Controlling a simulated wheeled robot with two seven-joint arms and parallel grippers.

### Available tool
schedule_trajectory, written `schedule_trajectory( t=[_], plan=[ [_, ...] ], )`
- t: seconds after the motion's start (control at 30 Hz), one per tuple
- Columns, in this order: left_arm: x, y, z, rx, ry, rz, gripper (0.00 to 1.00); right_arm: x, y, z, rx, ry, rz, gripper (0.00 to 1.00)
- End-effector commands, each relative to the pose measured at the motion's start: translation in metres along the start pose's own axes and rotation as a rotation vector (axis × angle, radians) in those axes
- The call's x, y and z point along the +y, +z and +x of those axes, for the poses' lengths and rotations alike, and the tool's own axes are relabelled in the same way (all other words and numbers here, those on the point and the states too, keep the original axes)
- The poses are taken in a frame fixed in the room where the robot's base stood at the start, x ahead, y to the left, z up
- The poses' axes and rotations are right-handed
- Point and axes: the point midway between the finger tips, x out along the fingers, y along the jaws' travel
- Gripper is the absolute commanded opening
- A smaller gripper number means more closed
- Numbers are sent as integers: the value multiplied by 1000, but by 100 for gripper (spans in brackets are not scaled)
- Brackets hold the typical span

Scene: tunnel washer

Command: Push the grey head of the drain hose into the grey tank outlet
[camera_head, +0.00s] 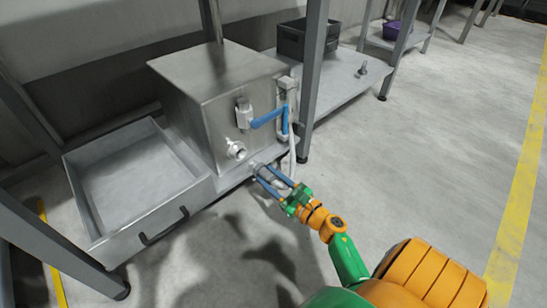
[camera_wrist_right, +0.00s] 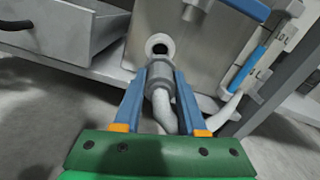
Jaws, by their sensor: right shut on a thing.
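The tank outlet (camera_wrist_right: 149,47) is a pale grey ring with a dark open hole, low on the front of the steel tank (camera_head: 187,105). The grey head (camera_wrist_right: 158,84) of the drain hose is between the blue fingers of my right gripper (camera_wrist_right: 160,80), which is shut on it. The head is just below the outlet and outside its hole; whether the rims touch, I cannot tell. The pale hose (camera_wrist_right: 164,112) bends down behind the head. In the head view my right gripper (camera_head: 263,173) is at the tank's lower front. My left gripper is not in view.
A blue-handled valve (camera_head: 266,119) and an upright gauge are to the right. An open drawer (camera_head: 187,214) lies left; a shelf post (camera_head: 312,75) stands right. The floor in front is clear.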

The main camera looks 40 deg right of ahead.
Motion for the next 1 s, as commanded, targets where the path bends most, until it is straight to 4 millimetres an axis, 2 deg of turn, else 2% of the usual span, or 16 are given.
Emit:
schedule_trajectory(
  t=[0.83,1.0],
  plan=[
    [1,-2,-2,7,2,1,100,0,0,43,-1,-1,-1,0],
    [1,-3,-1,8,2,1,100,0,2,44,8,1,-5,0]
  ],
)
